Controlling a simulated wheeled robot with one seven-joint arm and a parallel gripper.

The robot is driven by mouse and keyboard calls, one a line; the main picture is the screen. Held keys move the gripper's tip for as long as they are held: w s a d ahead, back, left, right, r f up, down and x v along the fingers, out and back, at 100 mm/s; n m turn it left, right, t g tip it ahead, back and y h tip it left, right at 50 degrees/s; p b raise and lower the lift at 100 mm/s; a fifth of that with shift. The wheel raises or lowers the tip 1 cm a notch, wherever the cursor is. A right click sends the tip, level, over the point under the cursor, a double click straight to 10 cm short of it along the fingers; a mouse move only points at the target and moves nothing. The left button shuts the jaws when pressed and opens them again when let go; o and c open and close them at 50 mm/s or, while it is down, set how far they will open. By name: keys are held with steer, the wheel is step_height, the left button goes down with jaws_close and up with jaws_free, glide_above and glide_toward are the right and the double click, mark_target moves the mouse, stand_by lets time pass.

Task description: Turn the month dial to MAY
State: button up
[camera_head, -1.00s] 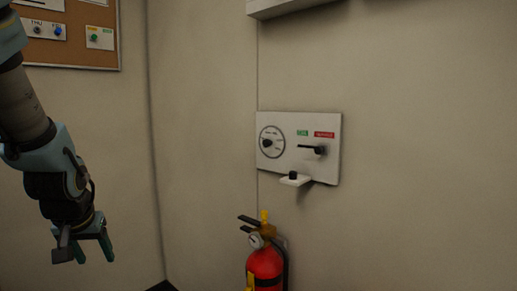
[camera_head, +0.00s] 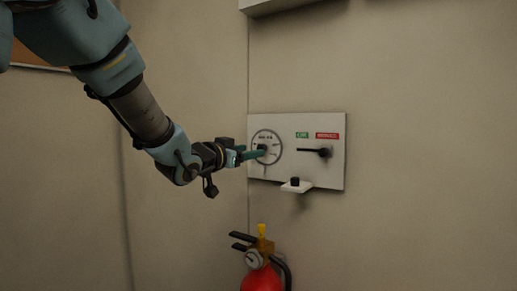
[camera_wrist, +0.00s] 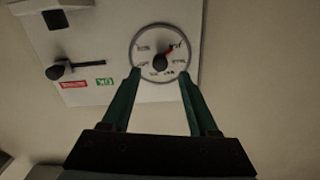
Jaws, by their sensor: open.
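The month dial is a round white face (camera_wrist: 145,40) with small dark labels, a dark knob (camera_wrist: 160,62) at its centre and a red pointer. In the wrist view the pointer slants up and right from the knob. The labels are too small to read. In the head view the dial (camera_head: 267,135) is at the left of a white wall panel, partly hidden by my gripper (camera_head: 262,154). My gripper is open and level in front of the dial. In the wrist view its green fingers (camera_wrist: 160,72) lie on both sides of the dial's lower part; contact with the knob cannot be told.
The panel (camera_head: 335,175) also carries a black lever (camera_head: 322,152), green and red labels, and a small white shelf (camera_head: 297,187) with a black knob. A red fire extinguisher (camera_head: 262,279) stands below. The wall to the right is clear.

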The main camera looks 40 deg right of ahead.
steer(key=p+x, duration=0.1)
steer(key=x, duration=0.5)
steer(key=shift+w+d, duration=0.1)
steer(key=shift+d, duration=0.05)
jaws_close()
stand_by(0.4)
